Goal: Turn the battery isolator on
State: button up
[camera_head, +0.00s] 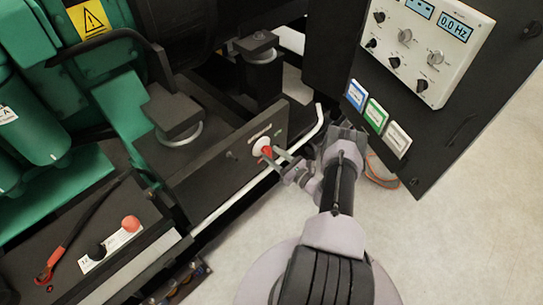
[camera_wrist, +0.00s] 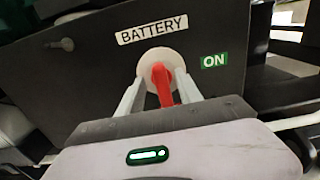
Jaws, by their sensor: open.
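The battery isolator is a red lever on a pale round boss (camera_wrist: 158,58) set in a dark panel. In the wrist view its red handle (camera_wrist: 162,86) points mostly down, leaning slightly. A "BATTERY" label (camera_wrist: 152,30) is above it and a green "ON" label (camera_wrist: 214,61) is to its right. In the head view the red handle (camera_head: 267,151) shows on the panel's face. My gripper (camera_wrist: 160,92) is open, with one finger on each side of the red handle. I cannot tell whether either finger touches it.
A battery (camera_head: 100,262) with a red terminal cap and a loose red-ended cable lies at lower left. A control cabinet (camera_head: 465,120) with knobs and a "0.0 Hz" display stands at right. A white rail (camera_head: 235,199) runs below the panel. Floor at lower right is clear.

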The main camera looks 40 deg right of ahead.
jog(key=shift+w, duration=0.7)
jog(key=shift+c, duration=0.4)
grip_shut()
